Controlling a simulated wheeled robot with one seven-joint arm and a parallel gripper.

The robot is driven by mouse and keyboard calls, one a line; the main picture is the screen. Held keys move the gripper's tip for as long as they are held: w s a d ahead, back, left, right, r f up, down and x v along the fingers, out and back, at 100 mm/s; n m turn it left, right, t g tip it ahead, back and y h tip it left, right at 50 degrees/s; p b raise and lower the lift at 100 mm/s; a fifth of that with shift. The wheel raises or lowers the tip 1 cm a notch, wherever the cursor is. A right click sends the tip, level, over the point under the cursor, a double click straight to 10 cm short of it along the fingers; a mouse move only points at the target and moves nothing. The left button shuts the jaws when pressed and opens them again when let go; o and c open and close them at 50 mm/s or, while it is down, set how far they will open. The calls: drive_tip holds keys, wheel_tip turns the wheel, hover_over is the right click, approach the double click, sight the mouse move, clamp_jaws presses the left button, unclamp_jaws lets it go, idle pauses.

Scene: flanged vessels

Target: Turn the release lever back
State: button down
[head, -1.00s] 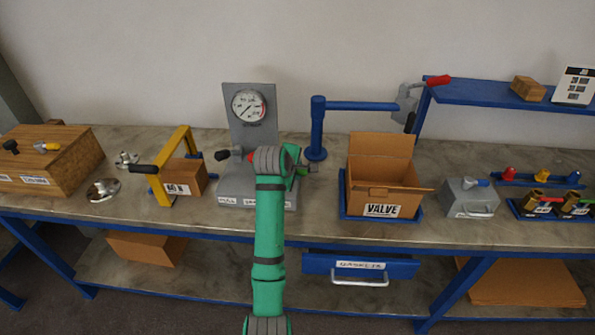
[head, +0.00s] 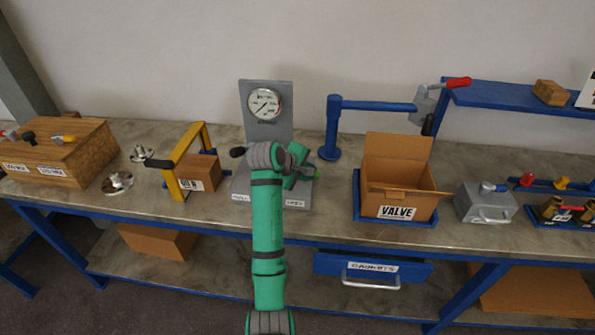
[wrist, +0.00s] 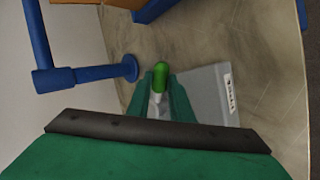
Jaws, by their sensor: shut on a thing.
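The gauge stand (head: 267,132) is a grey upright plate with a round dial, on a grey base on the bench. A black knob (head: 237,152) sticks out at its left. In the wrist view a lever with a green grip (wrist: 161,70) stands over the grey base (wrist: 208,90). My gripper (wrist: 162,84) is shut on this lever, with its fingers on either side just below the green end. In the head view my gripper (head: 300,168) is at the right side of the stand, and my green arm hides part of the base and the lever.
A blue post (head: 332,130) with a side arm stands close to the right of the stand. The open valve box (head: 397,185) is farther right. A yellow frame (head: 175,180) and a small brown box (head: 203,172) stand to the left.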

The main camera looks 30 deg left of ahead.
drive_tip(key=shift+a, duration=0.1)
drive_tip(key=c, duration=1.8)
unclamp_jaws()
drive_tip(key=shift+c, duration=0.2)
drive_tip(key=d+v, duration=0.1)
drive_tip(key=v, duration=0.9)
drive_tip(key=shift+s+a+r, duration=0.3)
drive_tip(key=shift+a, duration=0.2)
